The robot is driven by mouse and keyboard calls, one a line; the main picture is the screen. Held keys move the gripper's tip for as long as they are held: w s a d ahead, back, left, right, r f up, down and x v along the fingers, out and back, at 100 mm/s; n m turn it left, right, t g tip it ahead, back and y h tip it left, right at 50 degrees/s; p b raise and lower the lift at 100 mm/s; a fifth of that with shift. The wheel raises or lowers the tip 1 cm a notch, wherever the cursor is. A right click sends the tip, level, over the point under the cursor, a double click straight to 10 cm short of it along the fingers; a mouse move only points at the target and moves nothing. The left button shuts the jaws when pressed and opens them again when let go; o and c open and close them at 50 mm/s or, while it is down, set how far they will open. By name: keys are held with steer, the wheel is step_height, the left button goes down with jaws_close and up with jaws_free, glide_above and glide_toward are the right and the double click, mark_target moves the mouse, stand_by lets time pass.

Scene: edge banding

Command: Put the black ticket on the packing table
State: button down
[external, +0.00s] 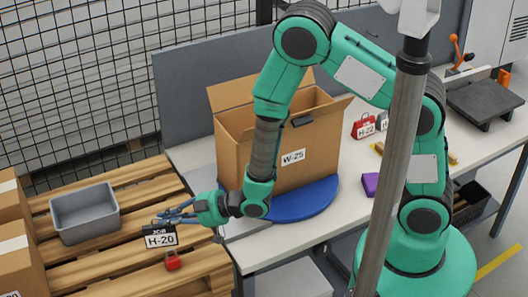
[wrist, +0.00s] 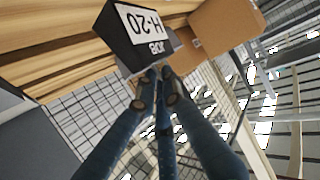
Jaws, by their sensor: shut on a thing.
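The black ticket (external: 160,237), with a white label reading JOB H-20, hangs at the tips of my gripper (external: 174,215) over the wooden pallet at the left. My gripper is shut on its upper part. In the wrist view the ticket (wrist: 127,35) sits just beyond the closed fingertips (wrist: 160,78), tilted, its label upside down. The packing table (external: 195,165) is the white-topped one to the right of the ticket. The ticket is clear of the tabletop.
An open cardboard box (external: 245,150) marked W-25 stands on a blue round plate (external: 305,205) on the table. A grey bin (external: 85,213) and a small red object (external: 172,261) are on the pallet (external: 125,263). A red ticket (external: 364,126) and purple block (external: 370,184) lie further right.

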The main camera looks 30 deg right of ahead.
steer(key=shift+w+r, duration=0.1)
steer(key=w+d+r+m+t+b, duration=0.1)
steer(key=w+r+b, duration=0.1)
steer(key=r, duration=0.7)
steer(key=w+d+r+m+h+b, duration=0.1)
steer(key=d+r+b, duration=0.1)
steer(key=r, duration=0.7)
steer(key=w+d+r+m+t+h+b, duration=0.1)
steer(key=w+r+b, duration=0.1)
steer(key=r, duration=0.7)
steer(key=shift+w+d+r+t+b, duration=0.3)
steer(key=shift+r+b, duration=0.1)
steer(key=shift+b, duration=0.15)
